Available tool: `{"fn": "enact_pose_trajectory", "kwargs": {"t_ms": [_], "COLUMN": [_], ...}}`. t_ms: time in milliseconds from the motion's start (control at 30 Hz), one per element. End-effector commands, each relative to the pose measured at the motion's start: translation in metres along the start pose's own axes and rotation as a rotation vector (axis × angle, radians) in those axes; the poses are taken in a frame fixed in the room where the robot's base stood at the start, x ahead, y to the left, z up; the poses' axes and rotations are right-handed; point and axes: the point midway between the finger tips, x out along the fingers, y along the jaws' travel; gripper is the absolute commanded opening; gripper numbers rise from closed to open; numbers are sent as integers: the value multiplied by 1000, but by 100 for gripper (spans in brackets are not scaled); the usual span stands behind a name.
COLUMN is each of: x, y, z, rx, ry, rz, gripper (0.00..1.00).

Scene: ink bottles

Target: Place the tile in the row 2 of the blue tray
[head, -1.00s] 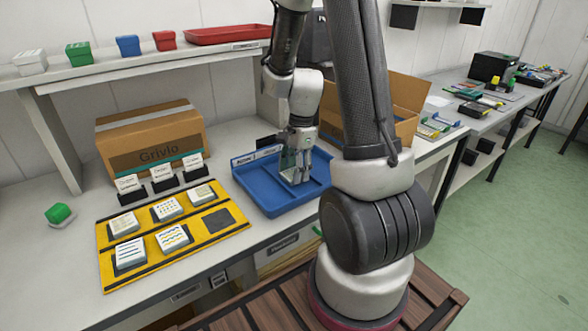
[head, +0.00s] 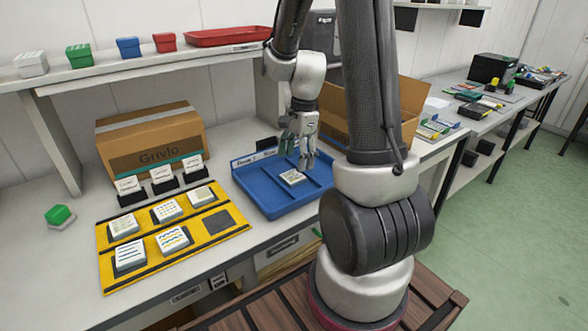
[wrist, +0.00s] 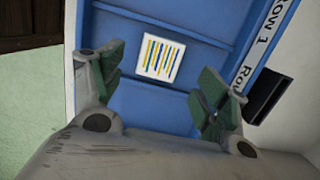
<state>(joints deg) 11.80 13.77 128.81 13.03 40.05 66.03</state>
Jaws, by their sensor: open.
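The tile (head: 292,177) is a small white square, lying face up and flat in the blue tray (head: 262,201). In the wrist view the tile (wrist: 160,57) shows yellow, blue and green stripes. It lies between two raised dividers of the tray (wrist: 135,100). My gripper (head: 299,158) is above the tray, just behind and above the tile. Its green-padded fingers (wrist: 160,82) are wide open and empty, apart from the tile.
A yellow rack (head: 195,237) with several tiles and one empty dark slot is left of the tray. A cardboard box (head: 150,148) stands behind the rack, and an open carton (head: 400,100) is right of the tray. A shelf (head: 150,70) with small bins runs above.

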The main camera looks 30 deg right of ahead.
Motion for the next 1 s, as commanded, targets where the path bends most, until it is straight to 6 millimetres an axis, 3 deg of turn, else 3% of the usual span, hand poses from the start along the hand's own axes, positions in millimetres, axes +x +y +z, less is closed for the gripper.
{"fn": "enact_pose_trajectory", "kwargs": {"t_ms": [200,433,533,667,800,1000], "x": [-49,-75,-91,-125,-158,-176], "y": [0,1,10,38,84,140], "z": [0,1,9,32,55,71], "rx": [1,-13,-109,-405,-824,-1309], "ry": [2,3,19,75,177,329], "rz": [-4,-5,-26,-82,-140,-175], "gripper": [75,75,75,75,75,75]}}
